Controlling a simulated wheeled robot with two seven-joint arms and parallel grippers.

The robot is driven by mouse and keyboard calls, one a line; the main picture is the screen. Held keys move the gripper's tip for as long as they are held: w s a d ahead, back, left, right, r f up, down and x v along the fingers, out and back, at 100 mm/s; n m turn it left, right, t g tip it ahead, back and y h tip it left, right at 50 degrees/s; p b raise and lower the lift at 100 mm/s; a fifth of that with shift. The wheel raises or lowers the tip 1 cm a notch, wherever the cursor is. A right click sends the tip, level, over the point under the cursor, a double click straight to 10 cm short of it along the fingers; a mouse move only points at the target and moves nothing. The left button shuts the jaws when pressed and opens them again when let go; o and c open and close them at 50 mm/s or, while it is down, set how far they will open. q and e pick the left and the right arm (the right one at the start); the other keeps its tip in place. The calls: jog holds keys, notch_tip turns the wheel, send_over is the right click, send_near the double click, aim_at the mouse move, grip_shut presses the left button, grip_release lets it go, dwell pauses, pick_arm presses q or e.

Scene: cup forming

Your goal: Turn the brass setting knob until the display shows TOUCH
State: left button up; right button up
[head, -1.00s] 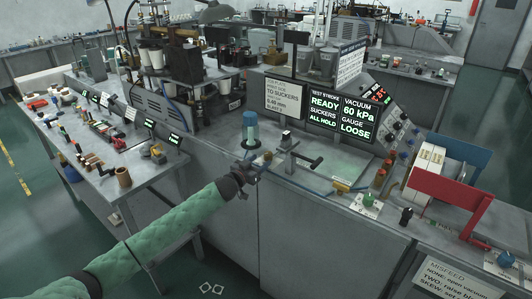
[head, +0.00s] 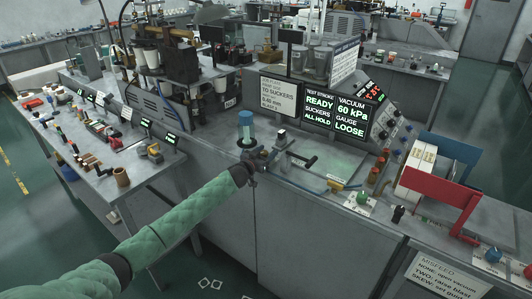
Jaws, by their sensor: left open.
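The dark display (head: 343,113) at the back of the machine top reads READY, VACUUM 60 kPa, SUCKERS ALL HOLD and GAUGE LOOSE. My left gripper (head: 256,158) is at the front edge of the machine top, just in front of a blue-capped cylinder (head: 246,128). It is open, with its jaws close to the small gauge fitting (head: 281,141) on its right. The brass setting knob is not clear; the gripper seems to cover that spot, and I cannot tell whether the jaws touch it. My right gripper is not in view.
A sign (head: 278,96) reading TO SUCKERS stands behind the gripper. A black-handled lever (head: 303,161) lies to its right. Further right are a green knob (head: 362,198), a black knob (head: 398,213) and a red bracket (head: 440,188).

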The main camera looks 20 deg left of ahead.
pick_arm(q)
jog(key=c, duration=0.9)
jog(key=shift+r, duration=0.1)
jog(key=shift+c, duration=0.4)
